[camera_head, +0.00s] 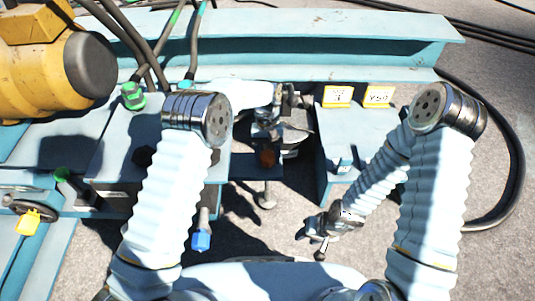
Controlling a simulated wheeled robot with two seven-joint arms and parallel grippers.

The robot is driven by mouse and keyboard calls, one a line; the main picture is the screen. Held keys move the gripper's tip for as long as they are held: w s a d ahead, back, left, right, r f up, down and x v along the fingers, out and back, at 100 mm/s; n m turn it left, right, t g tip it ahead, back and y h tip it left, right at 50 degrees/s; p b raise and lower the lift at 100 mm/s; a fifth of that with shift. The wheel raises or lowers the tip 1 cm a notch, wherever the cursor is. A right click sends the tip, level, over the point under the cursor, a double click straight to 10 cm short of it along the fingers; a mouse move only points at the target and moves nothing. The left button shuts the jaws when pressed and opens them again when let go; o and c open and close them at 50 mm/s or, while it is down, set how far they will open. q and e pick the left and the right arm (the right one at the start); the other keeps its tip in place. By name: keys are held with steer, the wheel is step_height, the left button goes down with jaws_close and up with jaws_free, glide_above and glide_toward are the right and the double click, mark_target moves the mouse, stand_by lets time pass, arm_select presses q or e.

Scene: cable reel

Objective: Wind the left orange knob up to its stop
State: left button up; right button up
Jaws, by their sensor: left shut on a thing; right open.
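A dark orange knob (267,158) shows in shadow near the middle of the head view, at the front of the blue-green frame. My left arm reaches in from the left, and its gripper (266,126) is at the knob, just above its visible part. The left gripper is shut on it; the contact between fingers and knob is too small and dark to make out. No second orange knob can be told apart. My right gripper (322,240) is open and empty, low over the ground right of the middle, well apart from the knob.
A blue-green beam (330,45) runs across the back. A yellow motor (62,68) stands at the left. Two yellow labels (337,96) sit on the right block. A blue-tipped part (201,241) hangs near my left arm. A black cable (517,160) curves at the right. Ground around my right gripper is free.

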arm_select(q)
steer(key=n+h, duration=0.1)
steer(key=n, duration=0.3)
steer(key=shift+s+a+n+h+p, duration=0.1)
steer(key=shift+n+h+p, duration=0.2)
steer(key=shift+h+p, duration=0.1)
steer(key=shift+n+t+h+p, duration=0.25)
steer(key=shift+n+t+h, duration=0.15)
steer(key=shift+n, duration=0.9)
steer(key=shift+n+t+h+p, duration=0.3)
steer(key=shift+n+h, duration=0.1)
steer(key=shift+n, duration=0.9)
steer(key=o, duration=1)
steer(key=shift+o, duration=0.2)
steer(key=shift+r, duration=0.1)
